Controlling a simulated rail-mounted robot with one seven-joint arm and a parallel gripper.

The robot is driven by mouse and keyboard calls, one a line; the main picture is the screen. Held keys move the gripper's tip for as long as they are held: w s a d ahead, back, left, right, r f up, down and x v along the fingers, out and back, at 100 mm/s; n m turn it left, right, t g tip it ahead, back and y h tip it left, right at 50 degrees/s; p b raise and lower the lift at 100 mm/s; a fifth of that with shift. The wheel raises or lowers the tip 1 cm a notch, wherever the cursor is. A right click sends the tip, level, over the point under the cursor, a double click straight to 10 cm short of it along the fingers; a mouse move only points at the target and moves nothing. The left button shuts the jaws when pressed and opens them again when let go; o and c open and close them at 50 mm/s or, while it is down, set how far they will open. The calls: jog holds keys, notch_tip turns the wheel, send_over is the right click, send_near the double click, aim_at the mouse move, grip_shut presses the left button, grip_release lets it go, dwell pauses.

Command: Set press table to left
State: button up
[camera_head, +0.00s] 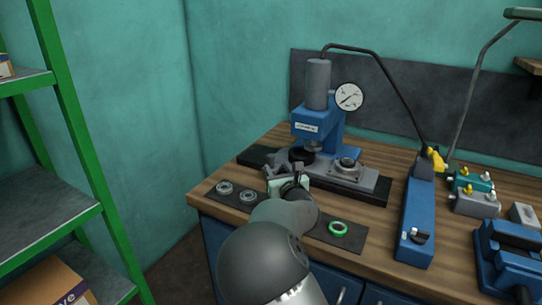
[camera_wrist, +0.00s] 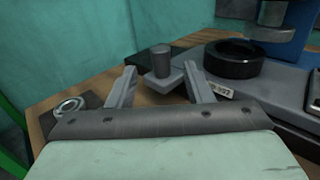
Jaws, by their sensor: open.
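The blue press (camera_head: 318,120) stands at the back of the wooden bench, its ram pointing down. Its grey press table (camera_head: 368,182) lies on a dark base rail and carries a black ring (camera_head: 302,155) at its left part, roughly under the ram, and a round metal housing (camera_head: 347,165) at its right part. In the wrist view the ring (camera_wrist: 233,58) is right of my gripper (camera_wrist: 161,70). My gripper is open, its two fingers on either side of a short grey upright knob (camera_wrist: 160,58) at the table's left end. I cannot tell whether they touch it. My arm hides part of the table's front in the head view.
A dark mat along the bench front holds bearings (camera_head: 225,188) and a green ring (camera_head: 338,228). A blue pump (camera_head: 417,215) with a hose stands at the right. A green shelf rack (camera_head: 85,140) stands at the left. The dark rail is bare left of the table.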

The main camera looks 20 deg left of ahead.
aim_at(272, 159)
jog(key=p+x, duration=0.1)
jog(key=x, duration=0.7)
jog(key=shift+w+a, duration=0.1)
jog(key=shift+w, duration=0.05)
grip_shut()
